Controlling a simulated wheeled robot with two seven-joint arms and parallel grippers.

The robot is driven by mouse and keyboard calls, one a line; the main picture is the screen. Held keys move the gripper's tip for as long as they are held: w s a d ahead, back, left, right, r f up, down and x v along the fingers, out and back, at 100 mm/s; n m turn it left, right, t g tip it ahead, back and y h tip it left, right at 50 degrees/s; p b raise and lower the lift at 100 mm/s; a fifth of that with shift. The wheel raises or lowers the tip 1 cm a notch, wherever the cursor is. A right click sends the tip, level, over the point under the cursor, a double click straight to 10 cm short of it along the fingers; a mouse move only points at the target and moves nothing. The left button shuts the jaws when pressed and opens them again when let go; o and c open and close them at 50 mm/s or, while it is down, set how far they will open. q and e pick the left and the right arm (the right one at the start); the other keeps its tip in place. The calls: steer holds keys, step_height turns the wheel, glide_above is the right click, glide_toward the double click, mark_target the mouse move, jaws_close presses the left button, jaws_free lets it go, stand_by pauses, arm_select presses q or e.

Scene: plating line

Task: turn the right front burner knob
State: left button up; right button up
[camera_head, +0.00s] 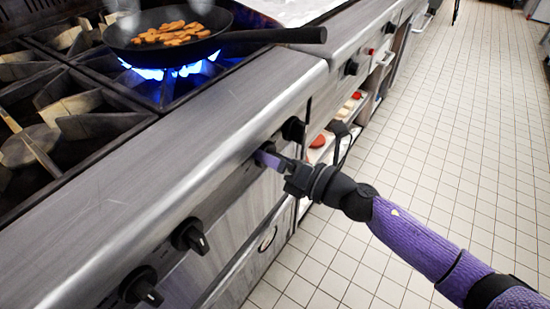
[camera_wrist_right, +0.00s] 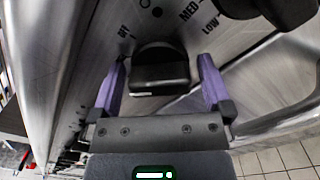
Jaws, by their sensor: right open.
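My right gripper (camera_head: 264,157) reaches the stove's front panel from the right. In the right wrist view its two purple fingers stand open, one on each side of a black burner knob (camera_wrist_right: 160,72). A gap shows between each finger and the knob, so contact is not clear. OFF, MED and LOW are printed on the panel around the knobs. My left gripper is not seen.
A black pan (camera_head: 120,42) with brown food pieces (camera_head: 172,35) sits over a lit blue flame (camera_head: 150,73), its handle (camera_head: 275,35) pointing right. Open shelves (camera_head: 352,112) with items lie past the stove. The tiled floor (camera_head: 440,110) on the right is clear.

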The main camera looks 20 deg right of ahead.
steer(key=c, duration=1.1)
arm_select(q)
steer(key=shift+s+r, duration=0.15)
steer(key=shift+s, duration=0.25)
